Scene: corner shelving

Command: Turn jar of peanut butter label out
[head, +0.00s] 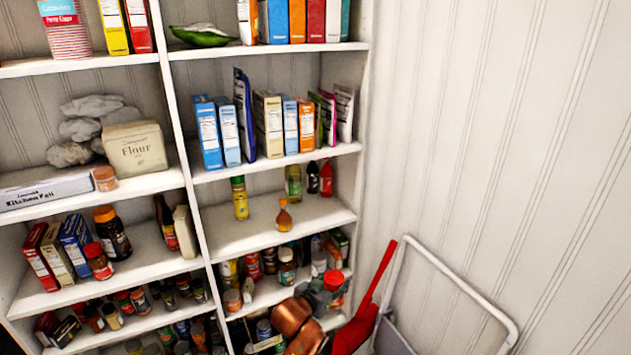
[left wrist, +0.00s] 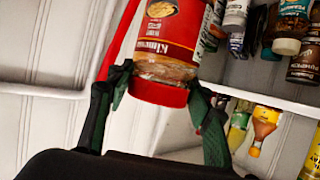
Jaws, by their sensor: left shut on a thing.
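The jar of peanut butter (left wrist: 168,40) has a red lid (left wrist: 158,92) and a red label with pale lettering and a picture of a bowl. In the left wrist view it appears upside down, with the label side facing that camera. My left gripper (left wrist: 160,98) is shut on the jar at its lid end, one dark green finger on each side. In the head view the jar's red lid (head: 334,279) shows beside my left gripper (head: 320,295), near the right end of a lower shelf. The jar's body is mostly hidden there. My right gripper is not in view.
White corner shelves (head: 275,228) hold many boxes, bottles and jars. Several jars stand close to the left of my gripper. A red object (head: 378,285) and a folded white metal frame (head: 455,280) stand close on the right, against the panelled wall.

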